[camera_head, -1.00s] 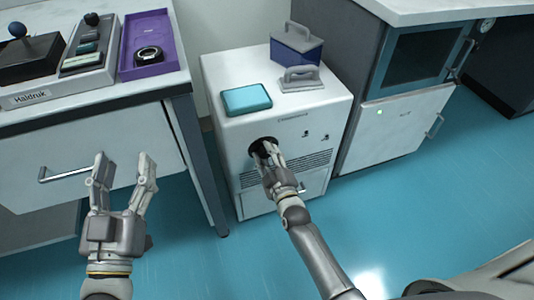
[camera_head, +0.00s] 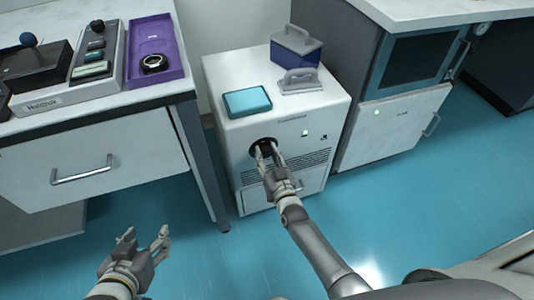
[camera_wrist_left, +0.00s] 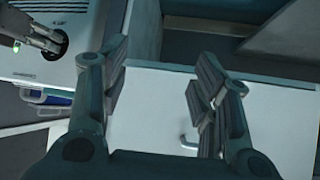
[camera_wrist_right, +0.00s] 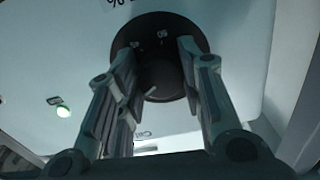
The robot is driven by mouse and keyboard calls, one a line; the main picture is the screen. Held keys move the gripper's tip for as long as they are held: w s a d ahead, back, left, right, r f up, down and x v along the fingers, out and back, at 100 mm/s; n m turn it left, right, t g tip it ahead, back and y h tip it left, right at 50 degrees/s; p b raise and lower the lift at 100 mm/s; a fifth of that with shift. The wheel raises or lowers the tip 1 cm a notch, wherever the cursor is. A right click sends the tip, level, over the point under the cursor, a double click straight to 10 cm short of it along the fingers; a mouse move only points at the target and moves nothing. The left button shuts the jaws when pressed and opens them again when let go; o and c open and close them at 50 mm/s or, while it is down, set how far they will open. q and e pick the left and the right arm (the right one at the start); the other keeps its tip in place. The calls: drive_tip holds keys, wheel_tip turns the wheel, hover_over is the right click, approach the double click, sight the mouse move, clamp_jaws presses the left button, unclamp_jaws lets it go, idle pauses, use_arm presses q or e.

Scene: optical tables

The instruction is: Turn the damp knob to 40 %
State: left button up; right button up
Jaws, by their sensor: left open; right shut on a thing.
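The black knob (camera_head: 263,144) is on the upper front of the white cabinet unit (camera_head: 235,155). My right gripper (camera_head: 266,152) reaches its front and partly hides it. A "%" sign shows on the panel near the dial. My left gripper (camera_head: 146,237) is open and empty over the floor, left of the unit; its fingers (camera_wrist_left: 160,75) are spread.
A teal box (camera_head: 247,101), a grey handled tool (camera_head: 300,81) and a blue handled box (camera_head: 296,51) stand on the unit. A green light (camera_head: 305,133) glows right of the knob. The left table (camera_head: 90,112) holds a purple tray (camera_head: 170,75). Blue floor lies open in front.

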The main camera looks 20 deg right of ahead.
drive_tip(key=shift+m, duration=1.8)
drive_tip(key=shift+f+m, duration=0.1)
drive_tip(key=shift+m, duration=0.7)
use_arm(q)
drive_tip(key=shift+s+a+f+g, duration=0.25)
drive_tip(key=shift+s+f+g, duration=0.15)
drive_tip(key=shift+s+f, duration=0.15)
use_arm(e)
drive_tip(key=shift+m, duration=1.1)
drive_tip(key=o, duration=1)
use_arm(q)
drive_tip(key=shift+r, duration=0.1)
drive_tip(key=shift+w+d, duration=0.1)
use_arm(e)
drive_tip(key=shift+s, duration=0.1)
